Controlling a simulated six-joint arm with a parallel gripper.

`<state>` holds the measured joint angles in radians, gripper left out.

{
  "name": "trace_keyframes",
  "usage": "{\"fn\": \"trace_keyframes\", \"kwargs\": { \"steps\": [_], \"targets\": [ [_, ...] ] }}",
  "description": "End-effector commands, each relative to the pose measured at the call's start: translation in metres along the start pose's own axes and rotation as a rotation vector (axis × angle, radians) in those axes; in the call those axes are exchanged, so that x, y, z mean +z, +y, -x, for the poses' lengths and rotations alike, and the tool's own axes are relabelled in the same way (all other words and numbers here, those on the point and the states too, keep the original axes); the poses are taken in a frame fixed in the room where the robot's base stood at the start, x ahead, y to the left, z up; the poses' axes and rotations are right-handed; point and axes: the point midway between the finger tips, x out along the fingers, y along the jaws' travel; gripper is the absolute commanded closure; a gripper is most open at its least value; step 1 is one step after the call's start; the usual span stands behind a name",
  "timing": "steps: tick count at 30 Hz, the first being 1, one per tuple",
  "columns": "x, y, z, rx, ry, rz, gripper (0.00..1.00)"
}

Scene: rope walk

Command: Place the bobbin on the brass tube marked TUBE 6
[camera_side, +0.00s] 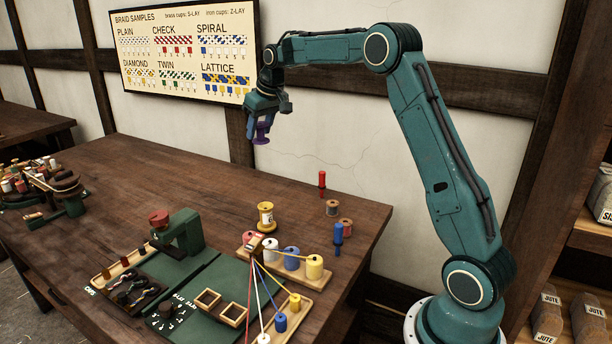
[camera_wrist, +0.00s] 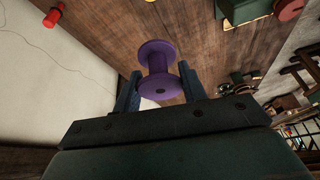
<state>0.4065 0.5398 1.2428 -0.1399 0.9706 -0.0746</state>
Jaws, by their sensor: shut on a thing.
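My gripper (camera_side: 262,122) is high above the back of the workbench, in front of the wall. It is shut on a purple bobbin (camera_side: 261,135). In the wrist view the bobbin (camera_wrist: 158,70) sits between the two fingers of my gripper (camera_wrist: 161,88), with its flanges showing. A brass, spool-shaped piece with a white label that seems to read 6 (camera_side: 265,216) stands upright on the bench, below my gripper and well apart from it. I take it for the tube marked TUBE 6.
A red piece (camera_side: 322,182), two small spools (camera_side: 333,208) and a blue piece (camera_side: 338,236) stand to the right of the brass tube. In front is a wooden rack of spools (camera_side: 292,257) with strung cords. A green press (camera_side: 178,235) stands left.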

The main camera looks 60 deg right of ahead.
Motion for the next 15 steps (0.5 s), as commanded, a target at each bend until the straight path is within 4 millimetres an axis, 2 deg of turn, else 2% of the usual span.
{"fn": "trace_keyframes", "kwargs": {
  "steps": [8, 15],
  "targets": [
    [0.005, 0.000, -0.013, -0.001, -0.002, -0.001, 0.80],
    [0.021, 0.000, -0.050, -0.001, -0.004, 0.000, 0.80]
  ]
}}
